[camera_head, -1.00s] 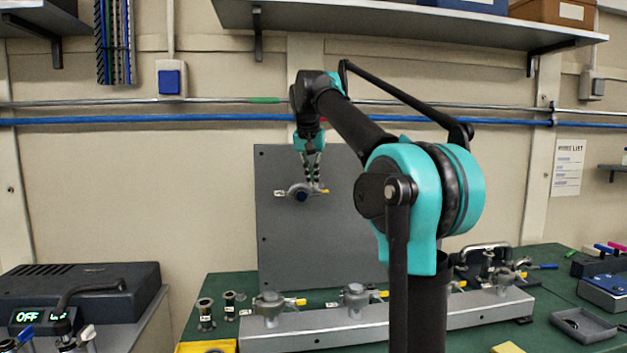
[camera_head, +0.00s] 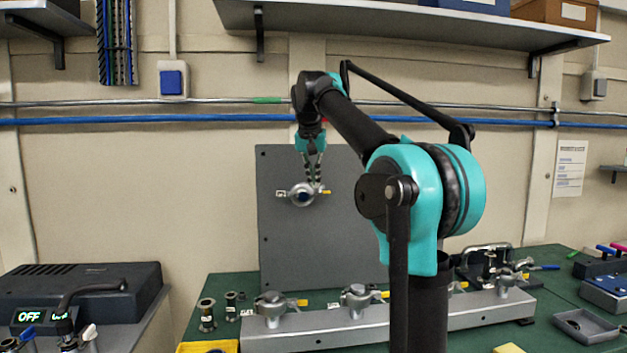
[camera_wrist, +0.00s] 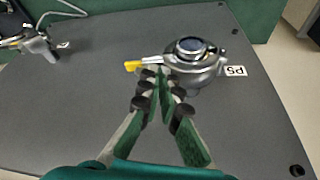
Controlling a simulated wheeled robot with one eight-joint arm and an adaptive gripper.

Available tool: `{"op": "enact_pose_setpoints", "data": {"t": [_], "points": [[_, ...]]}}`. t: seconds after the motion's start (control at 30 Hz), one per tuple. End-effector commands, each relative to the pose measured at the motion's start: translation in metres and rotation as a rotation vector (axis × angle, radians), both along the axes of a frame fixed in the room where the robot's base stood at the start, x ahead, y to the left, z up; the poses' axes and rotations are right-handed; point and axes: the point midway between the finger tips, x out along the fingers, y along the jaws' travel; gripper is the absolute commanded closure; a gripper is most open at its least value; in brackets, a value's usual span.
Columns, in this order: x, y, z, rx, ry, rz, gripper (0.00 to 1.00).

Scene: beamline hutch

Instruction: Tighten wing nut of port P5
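Port P5 is a round metal flange with a clamp (camera_head: 302,194) on the upright grey panel (camera_head: 330,235). In the wrist view the flange (camera_wrist: 192,58) has a dark blue face, and its "P5" label (camera_wrist: 236,71) appears upside down. A yellow-tipped metal lever (camera_wrist: 134,66), seemingly the wing nut, sticks out on the side away from the label. My gripper (camera_wrist: 160,74) is at this lever, its fingertips close together beside the flange. A narrow gap shows between the fingers. I cannot tell whether they touch the lever.
A long grey block with several clamped ports (camera_head: 354,300) stands on the green bench below. Small metal fittings (camera_head: 207,314) stand to its left. A grey controller box (camera_head: 85,285) reading OFF is at far left. A shelf (camera_head: 400,22) and wall pipes (camera_head: 200,119) are above and behind.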

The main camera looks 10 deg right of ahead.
Motion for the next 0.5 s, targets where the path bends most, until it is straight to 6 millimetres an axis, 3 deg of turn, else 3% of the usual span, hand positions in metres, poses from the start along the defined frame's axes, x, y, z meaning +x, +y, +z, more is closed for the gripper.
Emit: {"op": "enact_pose_setpoints", "data": {"t": [0.3,0.5], "points": [[-0.001,-0.015,0.000,-0.007,-0.010,-0.003,1.00],[-0.005,-0.014,0.010,-0.006,-0.010,-0.004,1.00]]}}
